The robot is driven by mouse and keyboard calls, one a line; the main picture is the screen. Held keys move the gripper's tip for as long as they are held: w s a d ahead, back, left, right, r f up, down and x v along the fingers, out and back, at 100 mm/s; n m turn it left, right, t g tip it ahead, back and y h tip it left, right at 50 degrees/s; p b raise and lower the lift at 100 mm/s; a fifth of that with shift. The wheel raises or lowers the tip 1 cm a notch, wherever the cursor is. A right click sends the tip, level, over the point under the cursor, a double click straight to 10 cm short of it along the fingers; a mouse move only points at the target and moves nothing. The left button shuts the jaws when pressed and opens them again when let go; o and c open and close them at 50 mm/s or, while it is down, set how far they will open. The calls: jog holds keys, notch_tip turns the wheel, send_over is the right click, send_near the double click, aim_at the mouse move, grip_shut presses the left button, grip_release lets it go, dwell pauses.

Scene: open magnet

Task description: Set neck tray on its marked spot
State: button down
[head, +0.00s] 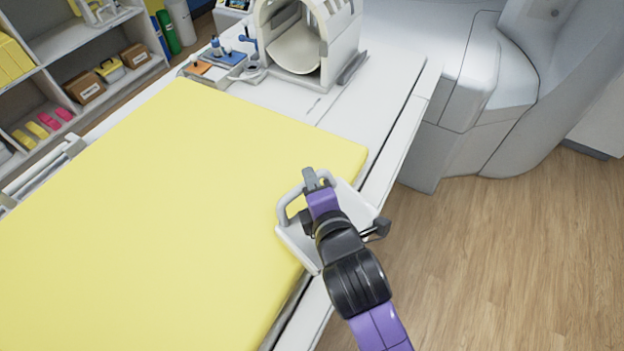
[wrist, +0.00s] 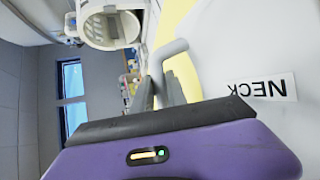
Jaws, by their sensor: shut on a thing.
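The neck tray (head: 297,243) is a white tray with a raised grey handle, in the middle of the head view. It is over the right edge of the yellow pad, partly hidden by my arm. In the wrist view the tray (wrist: 225,45) fills the right side, with a label reading NECK. My gripper (head: 313,180) is shut on the tray's handle; its fingers also show in the wrist view (wrist: 162,92). I cannot tell whether the tray touches the pad. I cannot make out a marked spot.
The yellow pad (head: 170,200) covers much of the white table (head: 375,115). A white head coil (head: 305,45) stands at the far end, beside a small tray of blue and orange parts (head: 218,62). The scanner housing (head: 470,80) is to the right. Shelves (head: 60,45) stand at the left.

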jog(key=c, duration=1.3)
grip_release()
jog(key=shift+c, duration=0.2)
jog(key=shift+r, duration=0.25)
jog(key=b+v, duration=0.1)
jog(key=v, duration=1.1)
jog(key=shift+f, duration=0.1)
